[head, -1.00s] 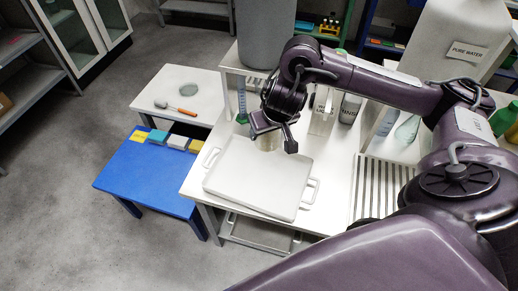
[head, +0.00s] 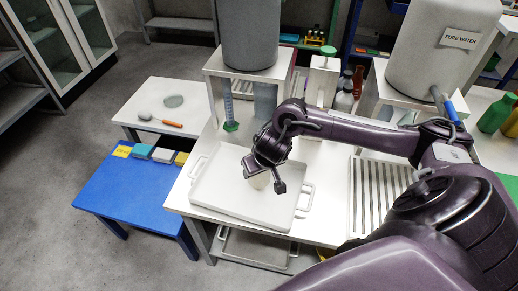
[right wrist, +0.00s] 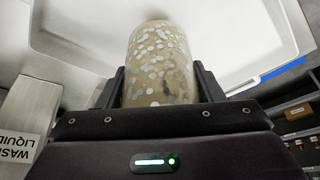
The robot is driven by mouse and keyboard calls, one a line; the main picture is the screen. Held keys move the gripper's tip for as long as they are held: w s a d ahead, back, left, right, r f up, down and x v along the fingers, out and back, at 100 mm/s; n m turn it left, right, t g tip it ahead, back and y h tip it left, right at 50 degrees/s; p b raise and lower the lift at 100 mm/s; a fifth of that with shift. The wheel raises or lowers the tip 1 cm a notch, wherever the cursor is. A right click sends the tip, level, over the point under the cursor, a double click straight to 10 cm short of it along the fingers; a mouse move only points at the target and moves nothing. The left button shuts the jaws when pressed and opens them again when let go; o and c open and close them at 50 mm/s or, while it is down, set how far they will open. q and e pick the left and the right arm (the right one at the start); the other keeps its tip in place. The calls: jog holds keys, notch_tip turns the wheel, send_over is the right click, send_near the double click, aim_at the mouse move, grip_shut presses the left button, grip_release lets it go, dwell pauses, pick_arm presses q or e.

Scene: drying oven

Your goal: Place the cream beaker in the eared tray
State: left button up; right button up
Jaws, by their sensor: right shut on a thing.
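The cream beaker (right wrist: 160,68) shows in the right wrist view as a speckled, tan, see-through cylinder between my right gripper's (right wrist: 162,85) two fingers. In the head view the cream beaker (head: 260,181) is partly hidden under my right gripper (head: 264,177), which is shut on it. The eared tray (head: 225,203) is a white, shallow tray with handles at its ends, on the white table. The gripper and beaker are over the tray's inside. I cannot tell whether the beaker's base touches the tray floor. My left gripper is not in view.
A green-based cylinder (head: 231,126) stands behind the tray. A slatted rack (head: 378,190) is to its right. A blue table (head: 130,188) with small colored blocks is to the left. Bottles and a pure water tank (head: 440,45) stand behind my arm.

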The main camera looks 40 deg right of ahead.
aim_at(259, 177)
jog(key=shift+f+b, duration=0.6)
jog(key=shift+f, duration=1.5)
jog(key=o, duration=1.1)
jog(key=shift+f, duration=0.15)
jog(key=shift+r, duration=0.25)
jog(key=p+v, duration=0.3)
jog(key=v, duration=0.9)
jog(key=shift+p, duration=0.4)
jog(key=shift+s+f, duration=0.1)
